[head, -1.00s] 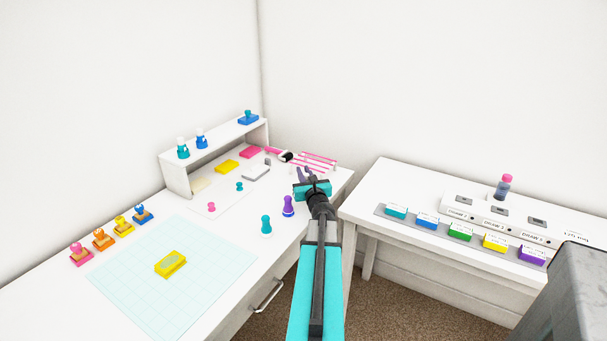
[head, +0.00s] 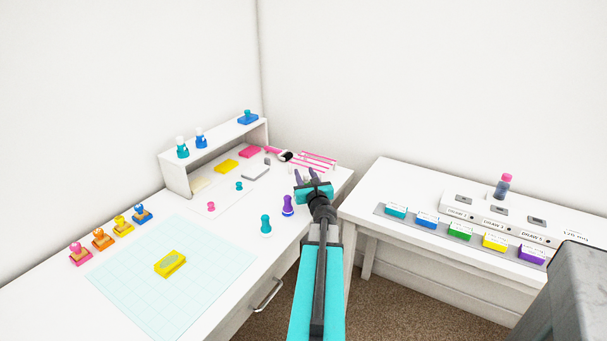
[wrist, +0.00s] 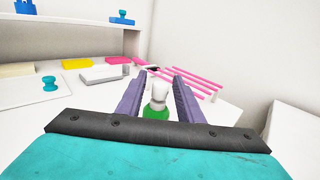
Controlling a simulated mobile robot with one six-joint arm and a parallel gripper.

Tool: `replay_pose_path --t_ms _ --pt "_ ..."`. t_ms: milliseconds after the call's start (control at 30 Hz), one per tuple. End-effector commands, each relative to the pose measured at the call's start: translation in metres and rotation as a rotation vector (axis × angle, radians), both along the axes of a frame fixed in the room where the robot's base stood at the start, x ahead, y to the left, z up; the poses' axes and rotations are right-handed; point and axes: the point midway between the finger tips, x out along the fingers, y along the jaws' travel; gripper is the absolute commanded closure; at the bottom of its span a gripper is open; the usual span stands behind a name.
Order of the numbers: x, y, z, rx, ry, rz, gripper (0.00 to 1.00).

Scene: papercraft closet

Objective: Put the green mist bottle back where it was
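The green mist bottle (wrist: 156,109), with a white cap, shows between my gripper's fingers in the wrist view. It looks upright, with its lower part hidden behind the gripper body. My gripper (head: 306,172) is over the right end of the left desk. In the wrist view the two purple fingers (wrist: 160,82) stand apart on either side of the bottle, with a visible gap at the cap. In the head view the bottle is hidden by my gripper and arm.
A shelf (head: 177,178) at the back of the desk holds two capped bottles and a blue stamp. Pink striped strips (head: 318,160) lie just beyond my gripper. A purple figure (head: 288,206) and a teal figure (head: 266,224) stand to its left. A second table (head: 385,180) is at the right.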

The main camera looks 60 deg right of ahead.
Motion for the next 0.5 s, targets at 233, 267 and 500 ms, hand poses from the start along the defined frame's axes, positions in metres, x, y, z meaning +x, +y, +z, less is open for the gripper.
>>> replay_pose_path --t_ms 233,267,500 --pt "-0.018 0.020 0.000 0.000 0.000 0.000 0.67" --pt "-0.020 0.022 0.000 0.000 0.000 0.001 0.67" --pt "-0.037 0.038 -0.001 -0.001 0.001 0.000 0.67"
